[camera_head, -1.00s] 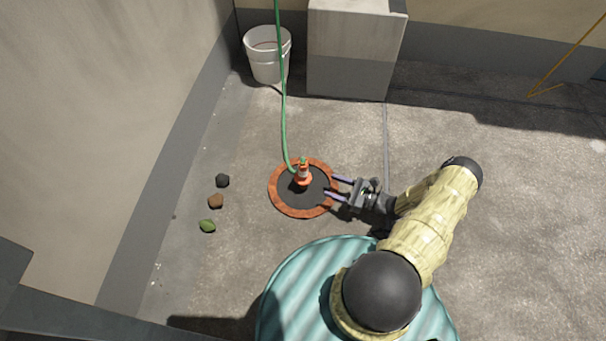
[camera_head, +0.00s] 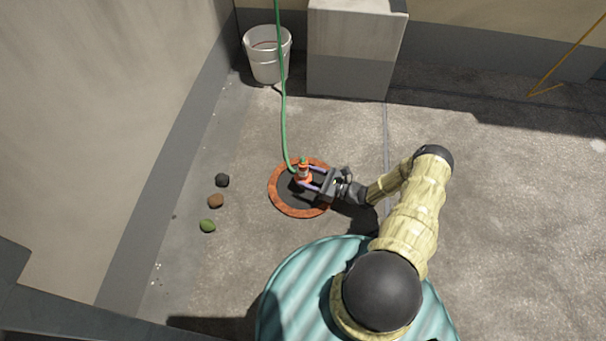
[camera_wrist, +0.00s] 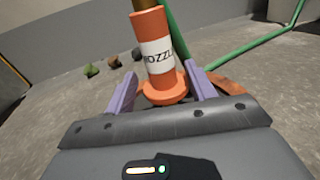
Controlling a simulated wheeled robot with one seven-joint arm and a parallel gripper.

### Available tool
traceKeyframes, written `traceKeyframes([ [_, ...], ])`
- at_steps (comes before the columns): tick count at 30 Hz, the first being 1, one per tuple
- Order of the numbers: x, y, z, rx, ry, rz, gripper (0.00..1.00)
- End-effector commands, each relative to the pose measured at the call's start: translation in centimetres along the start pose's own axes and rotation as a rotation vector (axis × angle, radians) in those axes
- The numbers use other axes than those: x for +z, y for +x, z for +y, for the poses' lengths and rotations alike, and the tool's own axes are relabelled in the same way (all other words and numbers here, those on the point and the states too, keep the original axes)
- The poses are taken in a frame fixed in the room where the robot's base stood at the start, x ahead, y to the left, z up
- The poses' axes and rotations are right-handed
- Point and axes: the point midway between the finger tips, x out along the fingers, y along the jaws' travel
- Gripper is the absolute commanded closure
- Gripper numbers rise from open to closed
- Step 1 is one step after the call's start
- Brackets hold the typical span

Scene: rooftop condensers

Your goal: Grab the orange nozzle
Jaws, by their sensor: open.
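The orange nozzle (camera_head: 303,174) stands on the dark round pad with an orange-red rim (camera_head: 283,204), and a green hose (camera_head: 283,110) runs up from it. In the wrist view the nozzle (camera_wrist: 153,52) has a white band with dark lettering and a wide orange base flange. My gripper (camera_head: 305,178) is open, with its purple fingers reaching in from the right. In the wrist view the fingers of my gripper (camera_wrist: 160,92) stand on either side of the nozzle's lower part. Gaps seem to show between fingers and nozzle; contact cannot be told.
A white bucket (camera_head: 268,62) and a concrete block (camera_head: 348,70) stand at the back. Three small stones, black (camera_head: 222,180), brown (camera_head: 216,201) and green (camera_head: 207,226), lie left of the pad. A wall (camera_head: 150,100) rises at the left. Concrete floor to the right is clear.

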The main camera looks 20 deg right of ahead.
Motion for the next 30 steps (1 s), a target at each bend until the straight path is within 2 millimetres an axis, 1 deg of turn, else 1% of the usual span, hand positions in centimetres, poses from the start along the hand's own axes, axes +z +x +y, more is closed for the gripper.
traceKeyframes([
  [6, -0.3, 3.2, -0.2, 0.004, -0.002, 0.0, 0.45],
  [10, -0.2, 4.5, -0.3, 0.002, -0.002, 0.0, 0.45],
  [26, -0.1, 4.7, -0.3, 0.001, -0.001, 0.0, 0.45],
  [27, -0.1, 4.7, -0.3, 0.001, -0.001, 0.0, 0.47],
  [29, -0.1, 4.7, -0.3, 0.001, -0.001, 0.0, 0.59],
  [30, -0.1, 4.7, -0.3, 0.001, -0.001, 0.0, 0.66],
])
